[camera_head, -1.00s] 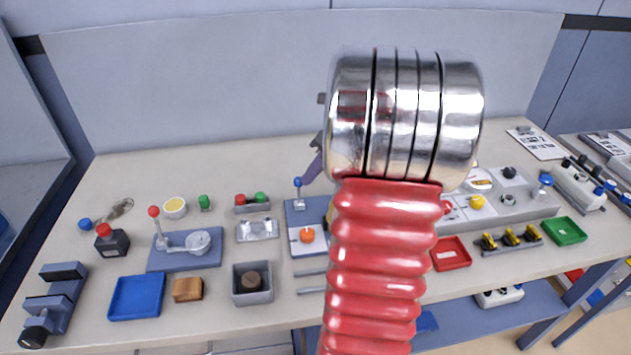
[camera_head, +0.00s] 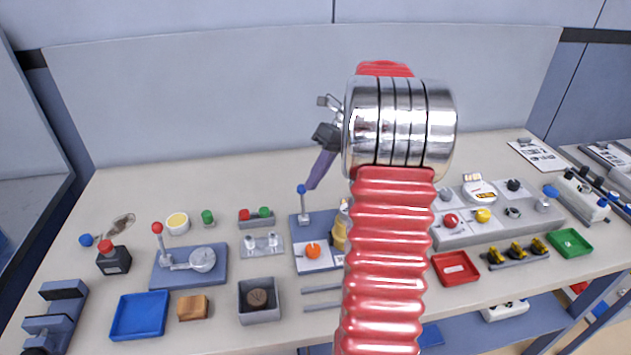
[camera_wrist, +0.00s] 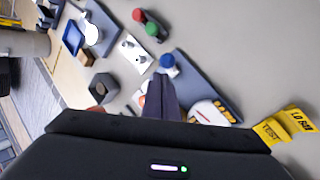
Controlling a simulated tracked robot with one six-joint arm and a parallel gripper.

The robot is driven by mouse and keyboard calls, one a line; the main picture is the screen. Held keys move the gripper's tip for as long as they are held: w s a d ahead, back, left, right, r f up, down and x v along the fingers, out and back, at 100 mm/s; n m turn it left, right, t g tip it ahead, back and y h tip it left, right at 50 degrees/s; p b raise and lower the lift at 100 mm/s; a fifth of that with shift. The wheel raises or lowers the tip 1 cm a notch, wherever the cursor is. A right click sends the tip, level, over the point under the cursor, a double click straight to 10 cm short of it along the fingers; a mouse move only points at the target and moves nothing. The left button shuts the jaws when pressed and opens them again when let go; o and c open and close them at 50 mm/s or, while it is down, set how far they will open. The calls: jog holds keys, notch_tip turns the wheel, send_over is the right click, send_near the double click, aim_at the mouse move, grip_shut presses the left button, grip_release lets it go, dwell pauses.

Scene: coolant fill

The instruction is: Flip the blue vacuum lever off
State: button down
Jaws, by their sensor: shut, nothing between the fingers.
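The blue vacuum lever (camera_head: 301,190) is a short metal stick with a round blue knob, standing roughly upright on a blue-grey base plate (camera_head: 296,228) in the head view. In the wrist view its blue knob (camera_wrist: 167,61) shows just beyond the fingertips and hides the stick. My gripper (camera_head: 311,185) is shut and empty, with its purple-grey fingers pointing down and left, tips close to the right of the knob. The fingers also show in the wrist view (camera_wrist: 164,82). I cannot tell whether they touch the knob.
An orange knob (camera_head: 313,250) sits on a white panel in front of the lever. A yellow bottle (camera_head: 340,230) stands to the right, partly behind my arm. Red and green buttons (camera_head: 257,216) lie to the left. A red-knobbed lever (camera_head: 158,229) stands farther left.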

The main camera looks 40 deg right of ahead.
jog(key=shift+r, duration=0.45)
jog(key=s+v, duration=0.1)
jog(key=v, duration=1.2)
jog(key=shift+s+d+f, duration=0.25)
jog(key=shift+d+f, duration=0.05)
dwell(0.6)
